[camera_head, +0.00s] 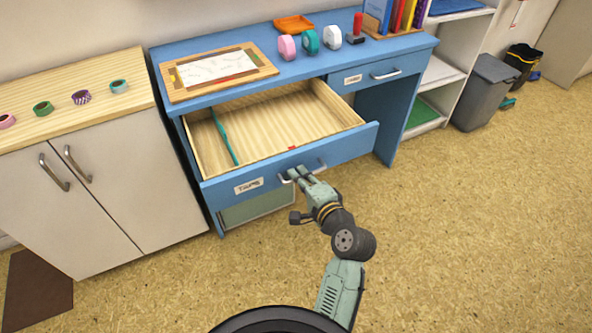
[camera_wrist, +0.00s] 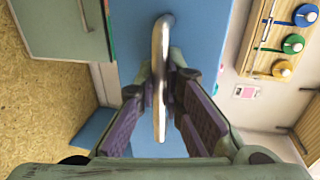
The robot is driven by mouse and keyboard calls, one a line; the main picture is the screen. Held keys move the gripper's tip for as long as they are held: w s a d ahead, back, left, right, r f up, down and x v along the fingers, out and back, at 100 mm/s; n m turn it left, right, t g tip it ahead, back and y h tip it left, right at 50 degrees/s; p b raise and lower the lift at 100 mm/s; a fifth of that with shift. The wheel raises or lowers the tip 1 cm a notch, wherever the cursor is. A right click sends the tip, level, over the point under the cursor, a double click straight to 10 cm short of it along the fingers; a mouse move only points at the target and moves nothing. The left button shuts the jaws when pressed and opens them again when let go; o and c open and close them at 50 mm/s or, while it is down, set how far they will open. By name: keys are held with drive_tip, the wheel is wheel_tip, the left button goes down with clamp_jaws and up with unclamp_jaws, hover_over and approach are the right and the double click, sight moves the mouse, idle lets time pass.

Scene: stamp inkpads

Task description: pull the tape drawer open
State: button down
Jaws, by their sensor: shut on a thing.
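The tape drawer (camera_head: 226,185) is the wide blue-fronted drawer with a paper label, in the blue desk in the head view. It stands well out from the desk, and its pale wooden inside shows. A teal strip lies along its left part and a small red thing near its front. My gripper (camera_head: 295,174) is at the drawer front, shut on the metal bar handle (camera_head: 321,165). In the wrist view, the handle (camera_wrist: 161,60) passes between the two padded fingers (camera_wrist: 166,110), with the blue drawer front behind it.
A second labelled drawer (camera_head: 388,74) at the right is closed. The desk top (camera_head: 210,48) holds a framed board, tape rolls, an orange tray and a stamp. A light cabinet (camera_head: 120,200) stands at the left. The floor (camera_head: 460,230) in front is clear at the right.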

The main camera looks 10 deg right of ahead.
idle(0.3)
drive_tip(key=c, duration=2)
unclamp_jaws()
drive_tip(key=shift+o, duration=0.2)
